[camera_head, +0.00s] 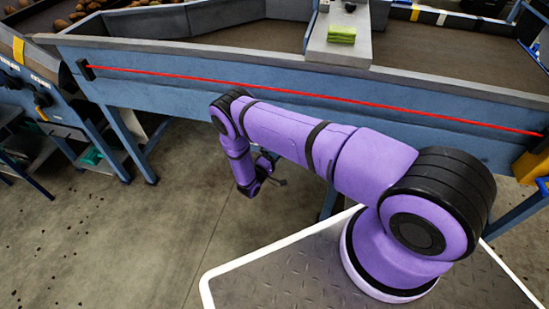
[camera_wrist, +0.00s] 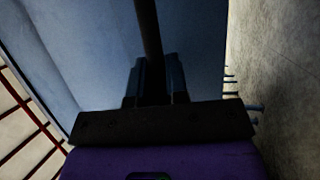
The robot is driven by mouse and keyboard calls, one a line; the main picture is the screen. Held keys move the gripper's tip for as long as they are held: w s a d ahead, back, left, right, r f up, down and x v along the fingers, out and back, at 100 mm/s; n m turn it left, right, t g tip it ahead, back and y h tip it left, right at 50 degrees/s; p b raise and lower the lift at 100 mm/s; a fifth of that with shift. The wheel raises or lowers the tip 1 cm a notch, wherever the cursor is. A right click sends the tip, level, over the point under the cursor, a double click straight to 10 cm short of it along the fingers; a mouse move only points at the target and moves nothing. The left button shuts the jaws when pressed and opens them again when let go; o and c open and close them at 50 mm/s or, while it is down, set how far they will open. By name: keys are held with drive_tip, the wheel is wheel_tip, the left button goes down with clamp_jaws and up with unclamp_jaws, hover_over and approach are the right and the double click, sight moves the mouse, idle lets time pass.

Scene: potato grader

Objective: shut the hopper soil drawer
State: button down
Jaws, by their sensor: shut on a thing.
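My gripper (camera_wrist: 155,70) shows dark in the wrist view, its two fingers closed on either side of a dark bar. The bar (camera_wrist: 149,28) runs up from between the fingers across a blue panel. It looks like the handle of the hopper soil drawer, and the blue panel (camera_wrist: 85,45) looks like part of that drawer. In the head view my gripper (camera_head: 267,163) is small, low beneath the blue machine side, partly hidden by my purple arm. The drawer cannot be made out there, so how far open it stands I cannot tell.
The blue hopper side (camera_head: 180,95) with a red line along it spans the head view. Blue legs (camera_head: 130,140) stand below it at left. A green pad (camera_head: 341,34) lies on a grey ledge. Concrete floor (camera_head: 130,230) is open at lower left.

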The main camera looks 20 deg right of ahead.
drive_tip(key=shift+w+d, duration=0.7)
drive_tip(key=shift+w, duration=0.25)
drive_tip(key=c, duration=1.1)
unclamp_jaws()
drive_tip(key=v, duration=1)
drive_tip(key=shift+s+a+f, duration=0.15)
drive_tip(key=shift+a, duration=0.15)
drive_tip(key=shift+a, duration=0.1)
